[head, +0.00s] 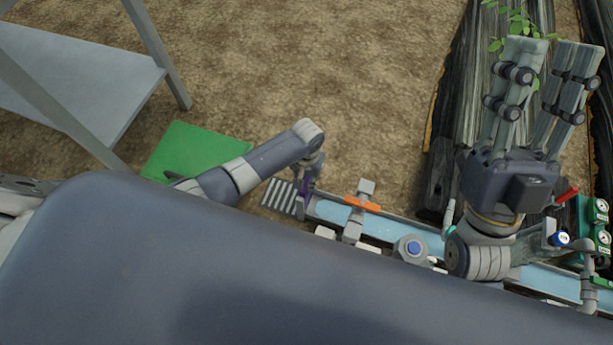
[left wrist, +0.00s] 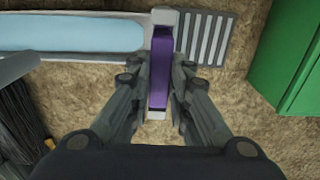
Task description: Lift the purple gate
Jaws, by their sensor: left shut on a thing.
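The purple gate (left wrist: 160,68) is an upright purple plate at the end of the water channel, next to a slatted grate. In the left wrist view my left gripper (left wrist: 160,88) has its fingers on both sides of the plate, shut on it. In the head view a little of the purple gate (head: 305,187) shows beneath my left gripper (head: 311,178), which hides most of it. My right gripper (head: 551,48) is raised at the right, with its fingers apart and nothing between them.
The channel (head: 385,226) holds pale blue water and carries an orange handle (head: 361,203) and a blue-topped fitting (head: 413,248). The grate (head: 283,196) lies left of the gate. A green box (head: 195,150) and a grey table (head: 80,75) stand further left. Green-framed gauges (head: 601,206) are at right.

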